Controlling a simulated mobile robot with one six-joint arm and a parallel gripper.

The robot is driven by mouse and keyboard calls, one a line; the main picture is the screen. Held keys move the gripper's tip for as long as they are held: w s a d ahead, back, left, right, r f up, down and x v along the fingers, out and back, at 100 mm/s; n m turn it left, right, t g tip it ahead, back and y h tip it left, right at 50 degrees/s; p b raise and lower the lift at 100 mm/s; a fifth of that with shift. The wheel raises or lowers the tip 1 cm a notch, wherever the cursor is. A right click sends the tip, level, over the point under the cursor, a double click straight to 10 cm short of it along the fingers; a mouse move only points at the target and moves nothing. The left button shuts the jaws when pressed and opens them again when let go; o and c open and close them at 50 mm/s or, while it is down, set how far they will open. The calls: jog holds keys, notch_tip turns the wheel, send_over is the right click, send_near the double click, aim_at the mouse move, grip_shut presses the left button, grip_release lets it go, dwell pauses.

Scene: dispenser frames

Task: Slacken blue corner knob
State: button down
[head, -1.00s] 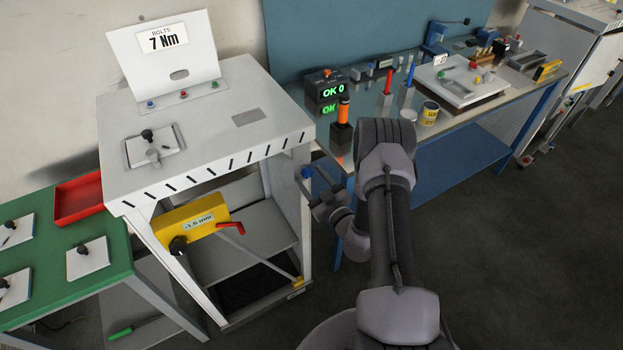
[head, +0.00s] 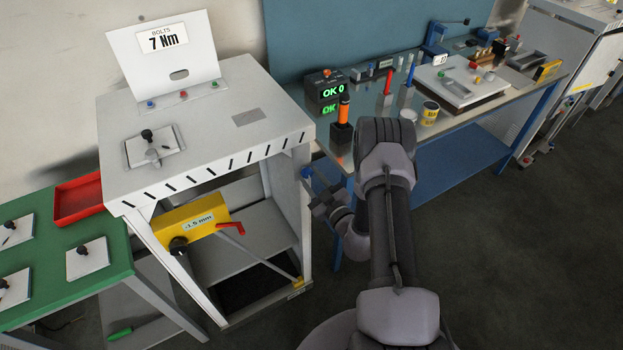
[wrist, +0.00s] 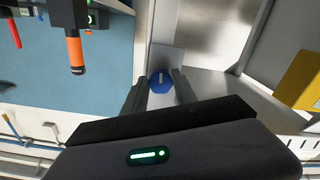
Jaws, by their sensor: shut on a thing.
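The blue corner knob (wrist: 160,82) shows in the wrist view as a blue faceted knob with a pale bar mark on its face. It sits against a pale metal post of the dispenser frame. My gripper (wrist: 161,88) is shut on it, one dark finger on each side. In the head view the knob (head: 306,172) is a small blue spot at the frame's right front leg. My gripper (head: 318,194) reaches it from the right, and my arm hides part of the fingers.
The grey dispenser frame (head: 215,150) carries a yellow block (head: 192,221) with a red lever (head: 230,226) below its top. A blue bench (head: 450,140) with tools, including an orange-handled driver (head: 343,110), stands to the right. Dark floor (head: 530,270) is clear at the right.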

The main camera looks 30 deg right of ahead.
jog(key=n, duration=0.5)
jog(key=shift+b, duration=0.4)
jog(key=n+b, duration=0.1)
jog(key=n, duration=0.3)
jog(key=shift+d+n, duration=0.1)
jog(key=shift+n, duration=0.3)
jog(key=n+b, duration=0.1)
jog(key=n, duration=0.3)
jog(key=shift+r+n, duration=0.1)
jog(key=shift+n, duration=0.2)
jog(key=shift+r+n+b, duration=0.1)
jog(key=shift+n+b, duration=0.4)
jog(key=shift+n, duration=1.7)
jog(key=c, duration=1)
grip_release()
jog(key=shift+s, duration=0.1)
